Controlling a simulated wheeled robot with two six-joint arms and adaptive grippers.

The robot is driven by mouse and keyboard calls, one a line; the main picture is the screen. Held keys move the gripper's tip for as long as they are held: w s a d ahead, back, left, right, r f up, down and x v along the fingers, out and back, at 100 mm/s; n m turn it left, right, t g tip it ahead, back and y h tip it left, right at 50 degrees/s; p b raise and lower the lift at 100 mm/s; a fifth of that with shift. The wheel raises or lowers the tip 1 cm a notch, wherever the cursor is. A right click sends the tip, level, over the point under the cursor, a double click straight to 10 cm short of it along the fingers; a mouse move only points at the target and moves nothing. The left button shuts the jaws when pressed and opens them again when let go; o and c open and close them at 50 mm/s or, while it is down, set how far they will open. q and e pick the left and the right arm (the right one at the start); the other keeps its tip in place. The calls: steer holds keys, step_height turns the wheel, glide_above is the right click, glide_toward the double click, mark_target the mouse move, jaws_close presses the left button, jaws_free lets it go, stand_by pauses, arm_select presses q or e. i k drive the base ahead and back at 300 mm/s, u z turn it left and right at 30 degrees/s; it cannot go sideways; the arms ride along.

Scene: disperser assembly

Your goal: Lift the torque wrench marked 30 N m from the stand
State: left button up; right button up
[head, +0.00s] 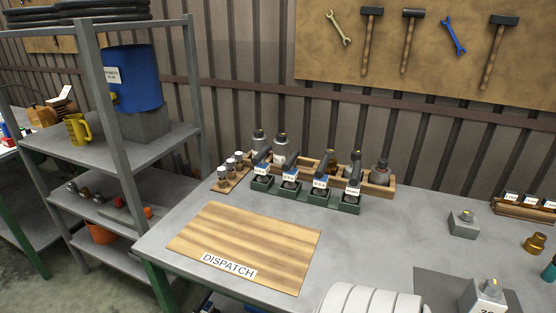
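A row of several dark green holders (305,194) with white labels stands on the grey workbench, just behind the wooden dispatch board. Dark grey tools with handles tilted up sit in the holders, among them one at the left (264,156), one further right (291,161) and one at the right end (355,174). They look like the torque wrenches in their stand. The label print is too small to read, so I cannot tell which one is marked 30 N m. Neither of my grippers shows in the head view.
The dispatch board (245,245) lies bare in front of the holders. A wooden tray (378,187) with bottles stands close behind them, and small jars (231,166) stand at their left. A grey block (463,225) is at the right.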

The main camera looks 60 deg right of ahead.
mark_target(321, 180)
steer(key=i, duration=1)
steer(key=z, duration=2.75)
